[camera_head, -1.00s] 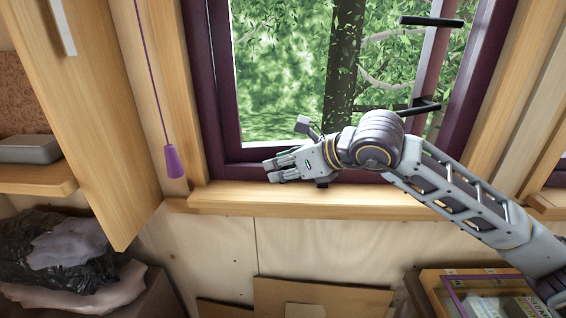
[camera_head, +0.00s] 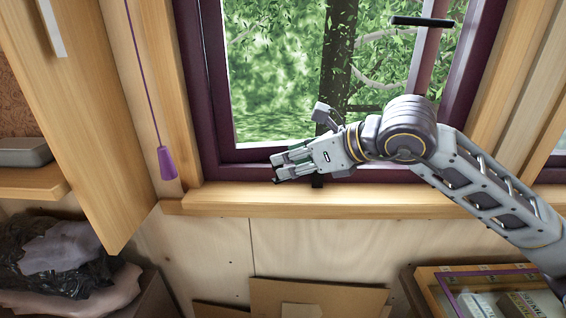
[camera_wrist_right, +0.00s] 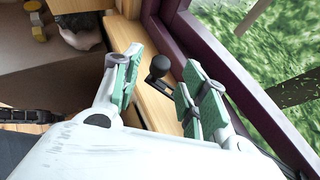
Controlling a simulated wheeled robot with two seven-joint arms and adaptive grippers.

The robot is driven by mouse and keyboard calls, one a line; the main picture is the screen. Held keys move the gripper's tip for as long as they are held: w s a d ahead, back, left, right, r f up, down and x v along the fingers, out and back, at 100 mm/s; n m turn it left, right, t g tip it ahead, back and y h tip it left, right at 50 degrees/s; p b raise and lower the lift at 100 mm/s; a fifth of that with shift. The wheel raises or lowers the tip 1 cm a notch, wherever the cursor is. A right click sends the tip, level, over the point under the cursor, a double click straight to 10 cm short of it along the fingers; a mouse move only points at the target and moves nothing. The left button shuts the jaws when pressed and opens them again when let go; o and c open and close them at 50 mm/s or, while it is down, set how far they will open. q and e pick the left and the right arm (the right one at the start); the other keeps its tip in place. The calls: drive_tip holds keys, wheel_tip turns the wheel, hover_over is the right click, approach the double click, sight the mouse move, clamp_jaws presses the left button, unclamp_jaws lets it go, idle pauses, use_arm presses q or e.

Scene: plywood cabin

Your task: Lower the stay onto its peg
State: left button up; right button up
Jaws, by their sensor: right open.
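My right gripper (camera_head: 281,167) is over the window sill, at the lower part of the purple window frame, fingers pointing left. In the right wrist view it is open (camera_wrist_right: 160,80), its green-padded fingers apart. A black stay with a round knob (camera_wrist_right: 160,67) shows in the gap between the fingers, seemingly not gripped. Its slotted bar runs toward the right finger, which hides the rest. In the head view the hand covers most of it; a small black part (camera_head: 317,181) shows below the hand at the sill. I cannot make out the peg. My left gripper is not in view.
The wooden sill (camera_head: 225,200) runs below the window. A purple pull (camera_head: 167,163) hangs on a cord to the left, beside a wooden panel (camera_head: 95,120). A black bar (camera_head: 422,21) juts from the window at upper right. A glazed case (camera_head: 480,285) stands at lower right.

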drive_tip(key=v, duration=0.6)
drive_tip(key=shift+s+d+r, duration=0.15)
drive_tip(key=shift+s+d, duration=0.1)
drive_tip(key=shift+w, duration=0.1)
